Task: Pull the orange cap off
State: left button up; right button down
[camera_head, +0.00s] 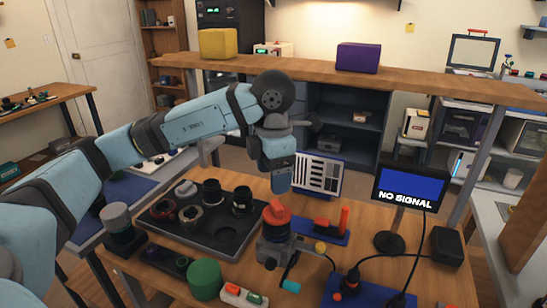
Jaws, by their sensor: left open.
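The orange cap (277,212) sits on top of a dark upright barrel (275,233), which stands in a grey fixture (273,250) on the wooden table. My left arm reaches in from the left and bends down over the table. My left gripper (280,188) points down just above the orange cap, with a small gap that is hard to judge. It is open and seems to hold nothing; its fingers are small and hard to make out. My right gripper is not in view.
A dark tray (228,240) with several lens parts lies left of the fixture. A blue mat with red tools (343,222) lies behind right. A "NO SIGNAL" monitor (409,187) and its cable stand at the right.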

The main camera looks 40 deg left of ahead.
aim_at(273, 205)
pick_arm(q)
notch_tip(273, 205, down, 9)
jog(key=shift+r+b, duration=0.15)
jog(key=shift+b, duration=0.15)
jog(key=c, duration=1.1)
jog(key=shift+r+p, duration=0.5)
jog(key=shift+r, duration=0.5)
jog(key=shift+r+p, duration=1.1)
jog(key=shift+r, duration=1)
